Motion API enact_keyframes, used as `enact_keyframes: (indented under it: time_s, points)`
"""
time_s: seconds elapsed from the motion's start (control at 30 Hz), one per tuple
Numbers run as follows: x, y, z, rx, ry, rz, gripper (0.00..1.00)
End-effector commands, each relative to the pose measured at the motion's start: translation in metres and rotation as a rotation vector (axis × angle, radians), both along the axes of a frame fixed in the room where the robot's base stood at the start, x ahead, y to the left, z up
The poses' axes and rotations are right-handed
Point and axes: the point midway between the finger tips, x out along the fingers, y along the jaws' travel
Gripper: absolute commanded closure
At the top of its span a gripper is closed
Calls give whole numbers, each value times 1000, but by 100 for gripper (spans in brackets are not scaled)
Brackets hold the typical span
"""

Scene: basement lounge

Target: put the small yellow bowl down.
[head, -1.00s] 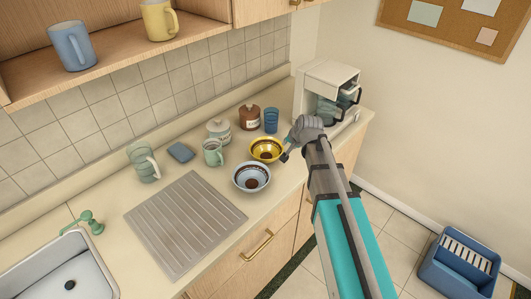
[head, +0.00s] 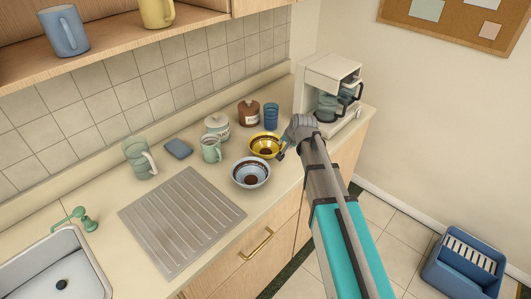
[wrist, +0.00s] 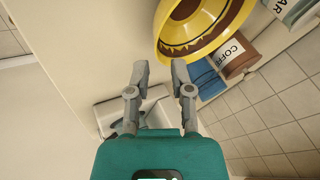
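The small yellow bowl (head: 265,144) has a brown band and brown centre inside. It looks upright on the counter, behind the blue-and-white bowl (head: 250,173). In the wrist view the yellow bowl (wrist: 212,42) is at the top, cut off by the edge. My gripper (head: 281,154) is at its right front side. In the wrist view my gripper (wrist: 160,70) has its two fingers apart with a clear gap. The right fingertip overlaps the bowl's near edge in the picture; I cannot tell if it touches.
A blue cup (head: 271,116), brown coffee jar (head: 248,113), white jar (head: 217,126) and green mug (head: 211,149) stand close behind and left. A coffee maker (head: 329,86) stands at the right end. A ridged drainboard (head: 182,219) lies left. The counter's front edge is near.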

Motion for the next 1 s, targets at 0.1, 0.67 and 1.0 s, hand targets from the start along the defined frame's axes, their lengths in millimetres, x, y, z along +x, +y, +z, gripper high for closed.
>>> enact_keyframes:
  time_s: [0.1, 0.67, 1.0]
  points:
    - [6, 4, -13, 0, 0, 1, 71]
    - [15, 11, -27, 0, 0, 2, 71]
    - [18, 12, -32, 0, 0, 2, 71]
